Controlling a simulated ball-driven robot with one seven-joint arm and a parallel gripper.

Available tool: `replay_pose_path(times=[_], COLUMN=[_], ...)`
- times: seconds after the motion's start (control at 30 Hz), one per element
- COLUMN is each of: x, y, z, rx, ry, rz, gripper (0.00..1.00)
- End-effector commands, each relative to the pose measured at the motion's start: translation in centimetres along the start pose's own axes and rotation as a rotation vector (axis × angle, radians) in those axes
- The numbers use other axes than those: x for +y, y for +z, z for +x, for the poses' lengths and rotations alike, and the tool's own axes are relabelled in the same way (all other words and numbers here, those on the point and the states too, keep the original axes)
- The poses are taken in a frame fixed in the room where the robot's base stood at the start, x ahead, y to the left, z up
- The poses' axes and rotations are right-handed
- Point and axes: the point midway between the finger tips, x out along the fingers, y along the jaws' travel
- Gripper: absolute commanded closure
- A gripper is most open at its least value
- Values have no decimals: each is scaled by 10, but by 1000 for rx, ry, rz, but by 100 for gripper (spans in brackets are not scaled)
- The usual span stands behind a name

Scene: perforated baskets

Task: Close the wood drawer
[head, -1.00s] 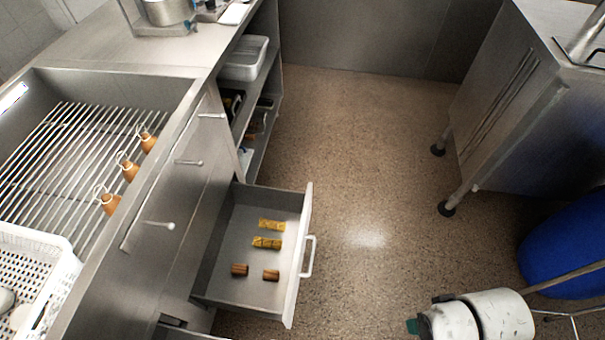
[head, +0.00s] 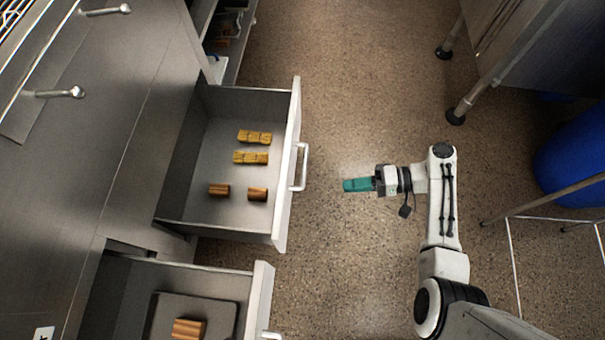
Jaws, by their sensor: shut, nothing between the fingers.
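An open drawer (head: 225,231) with a pale front and a white bar handle (head: 301,167) sticks out from the steel counter at left centre. It holds two yellow patterned pieces (head: 254,137) and two brown wood-like pieces (head: 219,190). A second open drawer (head: 262,300) shows at the bottom left, cut off by the picture edge. A brown wood-like block (head: 188,328) lies in it on a dark tray (head: 222,312). My gripper (head: 348,185), with teal fingers, is shut and empty. It points left at the first drawer's handle, a short gap to its right, touching nothing.
The steel counter front (head: 110,150) with bar handles (head: 62,92) fills the left. Open shelves (head: 228,45) lie beyond the drawer. A steel unit on legs (head: 455,115), a blue drum (head: 575,160) and a thin metal frame (head: 510,250) stand at right. The speckled floor between is clear.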

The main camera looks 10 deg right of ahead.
Motion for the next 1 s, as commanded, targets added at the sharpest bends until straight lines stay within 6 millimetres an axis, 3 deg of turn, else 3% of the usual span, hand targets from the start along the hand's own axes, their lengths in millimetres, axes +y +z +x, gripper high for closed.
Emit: replay_pose_path(times=[0.03,0.2,0.47,1.0], x=[14,11,3,-22], y=[-14,-40,-48,-58], z=[3,1,9,104], rx=[28,94,113,109], ry=[-67,-227,-277,-275], rz=[0,-2,-5,-4], gripper=[100,100,100,100])
